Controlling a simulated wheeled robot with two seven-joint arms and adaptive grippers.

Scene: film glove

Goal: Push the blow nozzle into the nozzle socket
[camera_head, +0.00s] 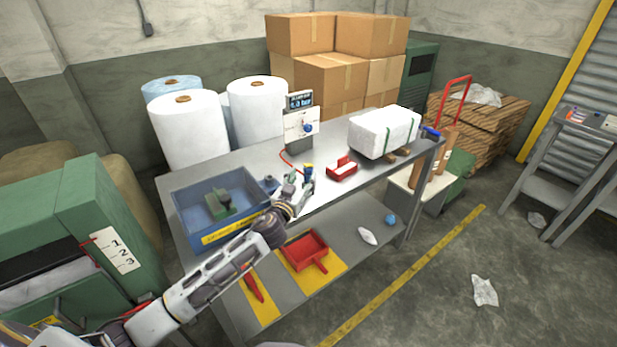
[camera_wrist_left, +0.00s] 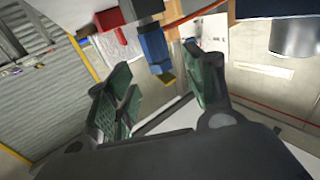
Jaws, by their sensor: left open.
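My left gripper (camera_head: 299,181) is over the front part of the grey workbench, and its green-padded fingers (camera_wrist_left: 160,85) are spread apart in the left wrist view. A small blue piece with a yellow end (camera_head: 308,170), which looks like the blow nozzle, is right at the fingers. In the left wrist view this blue piece (camera_wrist_left: 154,48) shows just beyond and between the fingertips, with no clear contact. A white air panel (camera_head: 300,124) with a display and a round blue part stands behind it. A red hose (camera_head: 288,160) runs down from the panel. I cannot tell the nozzle socket for certain.
A blue bin (camera_head: 180,217) is left of the gripper, with a small dark blue item (camera_head: 270,184) beside it. A red holder (camera_head: 342,169) and a white strapped bundle (camera_head: 384,133) are to the right. A red tray (camera_head: 303,250) is on the lower shelf.

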